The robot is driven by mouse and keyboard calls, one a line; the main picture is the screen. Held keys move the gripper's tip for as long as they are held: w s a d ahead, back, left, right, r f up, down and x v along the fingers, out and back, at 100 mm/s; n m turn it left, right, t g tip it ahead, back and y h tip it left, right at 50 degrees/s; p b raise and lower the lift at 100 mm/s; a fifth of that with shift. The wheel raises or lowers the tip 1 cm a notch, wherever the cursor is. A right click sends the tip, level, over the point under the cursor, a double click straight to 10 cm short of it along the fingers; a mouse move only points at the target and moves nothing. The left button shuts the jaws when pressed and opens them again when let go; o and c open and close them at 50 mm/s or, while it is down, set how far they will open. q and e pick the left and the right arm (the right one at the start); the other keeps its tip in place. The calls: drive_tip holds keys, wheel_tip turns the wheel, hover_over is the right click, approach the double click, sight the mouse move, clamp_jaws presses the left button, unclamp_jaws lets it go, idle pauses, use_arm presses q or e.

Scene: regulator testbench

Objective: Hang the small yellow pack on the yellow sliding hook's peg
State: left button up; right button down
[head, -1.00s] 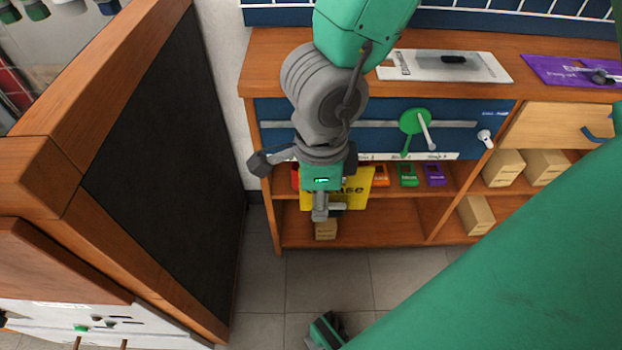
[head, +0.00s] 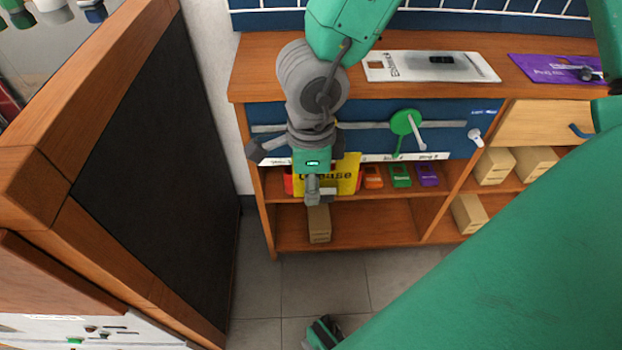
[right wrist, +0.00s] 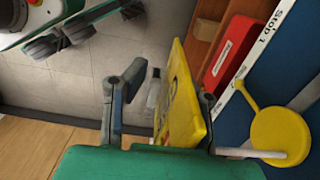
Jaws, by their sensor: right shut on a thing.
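My right gripper (head: 318,192) hangs in front of the shelf unit, shut on the small yellow pack (head: 346,172). The pack's dark lettering is partly covered by the gripper. In the right wrist view the pack (right wrist: 182,98) stands edge-on between the fingers, near the right one. The yellow sliding hook (right wrist: 283,135) shows there as a round disc on the grey rail. Its grey peg (right wrist: 250,153) points left toward the right finger. The pack appears apart from the disc; contact with the peg is unclear. In the head view my arm hides this hook. My left gripper is not identifiable.
A green hook (head: 403,123) sits farther right on the rail (head: 270,127). Orange (head: 372,176), green (head: 400,175) and purple (head: 428,175) packs stand on the shelf below. A red pack (right wrist: 231,50) is near the yellow one. A dark-panelled wooden cabinet (head: 130,160) stands left.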

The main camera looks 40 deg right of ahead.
drive_tip(key=shift+w+d+f+p, duration=0.15)
drive_tip(key=shift+w+d+p, duration=0.25)
drive_tip(key=shift+w, duration=0.35)
drive_tip(key=shift+w+d+f+p, duration=0.15)
drive_tip(key=shift+w+d+p, duration=0.2)
drive_tip(key=shift+w+d, duration=0.3)
drive_tip(key=shift+w+d+f+p, duration=0.15)
drive_tip(key=shift+w+d+p, duration=0.2)
drive_tip(key=shift+w, duration=0.5)
drive_tip(key=c, duration=1.2)
unclamp_jaws()
